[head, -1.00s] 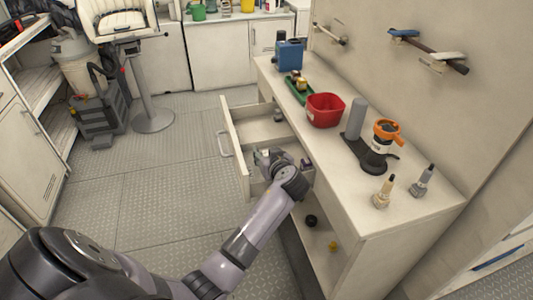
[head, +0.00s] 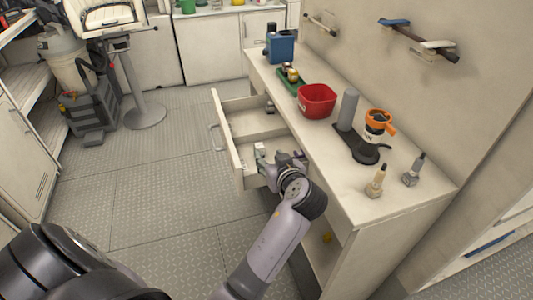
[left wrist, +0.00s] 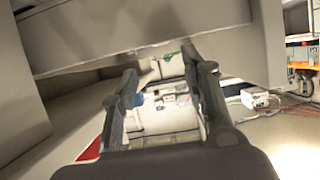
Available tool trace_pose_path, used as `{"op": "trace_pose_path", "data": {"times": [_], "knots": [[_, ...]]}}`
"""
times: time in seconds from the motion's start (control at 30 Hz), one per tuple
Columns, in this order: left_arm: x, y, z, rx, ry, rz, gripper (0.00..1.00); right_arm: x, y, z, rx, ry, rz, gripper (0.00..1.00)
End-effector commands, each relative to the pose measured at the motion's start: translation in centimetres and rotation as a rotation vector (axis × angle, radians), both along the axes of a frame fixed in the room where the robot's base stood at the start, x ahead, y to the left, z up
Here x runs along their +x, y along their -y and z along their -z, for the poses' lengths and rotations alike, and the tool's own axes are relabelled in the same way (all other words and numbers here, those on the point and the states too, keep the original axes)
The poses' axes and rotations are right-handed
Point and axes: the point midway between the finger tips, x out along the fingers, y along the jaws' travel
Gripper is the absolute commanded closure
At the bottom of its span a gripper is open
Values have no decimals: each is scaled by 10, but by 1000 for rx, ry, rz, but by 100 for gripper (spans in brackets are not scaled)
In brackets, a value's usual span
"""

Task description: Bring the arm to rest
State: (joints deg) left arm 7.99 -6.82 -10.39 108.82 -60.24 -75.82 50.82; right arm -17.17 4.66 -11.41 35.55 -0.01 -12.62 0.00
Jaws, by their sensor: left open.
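My left arm reaches up from the bottom of the head view to the open drawer (head: 228,140) of the workbench. My left gripper (head: 272,160) is at the drawer's near end, partly hidden by its own wrist. In the left wrist view its two dark fingers (left wrist: 168,90) stand apart with nothing held between them. A pale panel edge (left wrist: 130,35) crosses above the fingers there. My right gripper is not in view.
The bench top (head: 410,205) carries a red bin (head: 317,101), a blue container (head: 280,49), a green tray (head: 291,79), a grey cylinder (head: 348,108), an orange-topped tool (head: 374,130) and two small bottles. Open floor (head: 130,190) lies left of the drawer.

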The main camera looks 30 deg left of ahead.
Motion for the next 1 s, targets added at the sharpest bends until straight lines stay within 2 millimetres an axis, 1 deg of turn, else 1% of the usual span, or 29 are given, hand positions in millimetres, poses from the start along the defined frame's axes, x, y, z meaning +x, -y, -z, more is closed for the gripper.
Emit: {"op": "trace_pose_path", "data": {"times": [0.1,0.57,0.63,0.67,0.87,1.0], "knots": [[-3,3,-2,1,0,-1,58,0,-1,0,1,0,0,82],[-3,3,-2,1,0,-1,58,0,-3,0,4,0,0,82],[-3,3,-5,1,1,0,58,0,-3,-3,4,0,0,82],[-3,3,-8,1,1,0,58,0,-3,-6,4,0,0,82],[-3,3,-44,1,1,0,58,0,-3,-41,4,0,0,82],[-3,3,-63,1,0,-1,58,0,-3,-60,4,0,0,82]]}}
